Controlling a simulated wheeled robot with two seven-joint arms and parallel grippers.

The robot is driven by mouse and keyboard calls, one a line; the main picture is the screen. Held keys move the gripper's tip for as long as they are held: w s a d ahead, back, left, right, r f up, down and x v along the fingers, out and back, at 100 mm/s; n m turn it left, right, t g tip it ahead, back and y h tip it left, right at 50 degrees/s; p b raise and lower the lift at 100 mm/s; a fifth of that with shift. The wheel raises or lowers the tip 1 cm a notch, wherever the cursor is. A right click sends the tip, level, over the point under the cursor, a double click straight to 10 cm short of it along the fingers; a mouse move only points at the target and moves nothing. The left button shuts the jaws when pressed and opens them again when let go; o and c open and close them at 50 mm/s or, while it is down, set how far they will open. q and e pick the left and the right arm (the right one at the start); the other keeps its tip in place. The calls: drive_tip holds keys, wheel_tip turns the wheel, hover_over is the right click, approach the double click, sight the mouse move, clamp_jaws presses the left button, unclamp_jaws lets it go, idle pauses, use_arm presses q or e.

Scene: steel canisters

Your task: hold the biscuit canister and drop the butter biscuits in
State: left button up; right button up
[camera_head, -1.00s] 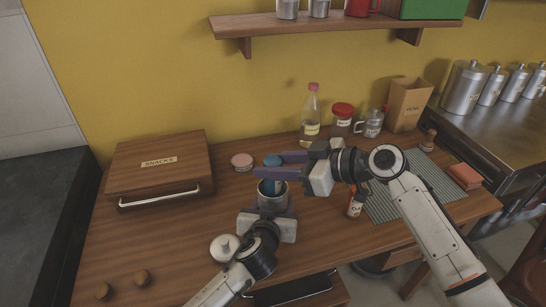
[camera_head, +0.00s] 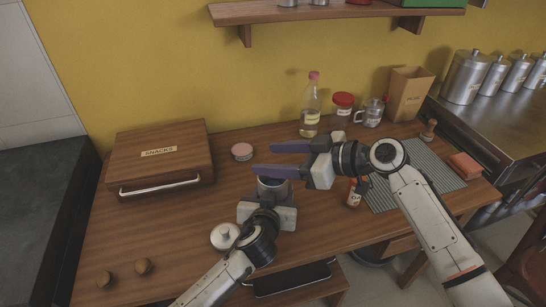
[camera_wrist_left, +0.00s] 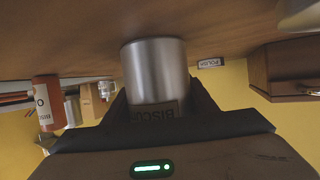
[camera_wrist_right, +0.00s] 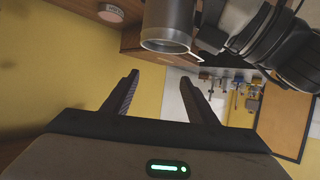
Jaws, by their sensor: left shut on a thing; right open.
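The steel canister (camera_head: 272,187) stands at the middle of the counter, mouth up. My left gripper (camera_head: 268,205) is shut around it. In the left wrist view the canister (camera_wrist_left: 155,75) shows a partly hidden label starting "BISCU". My right gripper (camera_head: 285,160) is open and empty, its fingers just above and behind the canister's mouth. The right wrist view shows nothing between the fingers (camera_wrist_right: 158,95). No butter biscuits can be made out; the canister's inside is mostly hidden. A pale round lid with a knob (camera_head: 225,236) lies left of my left gripper.
A wooden snacks box (camera_head: 160,165) stands at the left. A pink-topped tin (camera_head: 241,151) sits behind. A bottle (camera_head: 311,110), red-lidded jar (camera_head: 342,108), glass jug (camera_head: 371,112) and paper bag (camera_head: 408,98) line the back. An orange bottle (camera_head: 354,193) stands right.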

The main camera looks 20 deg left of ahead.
drive_tip(key=v, duration=1.1)
drive_tip(key=shift+d+r, duration=0.2)
drive_tip(key=shift+d, duration=0.05)
use_arm(q)
drive_tip(key=o, duration=1.2)
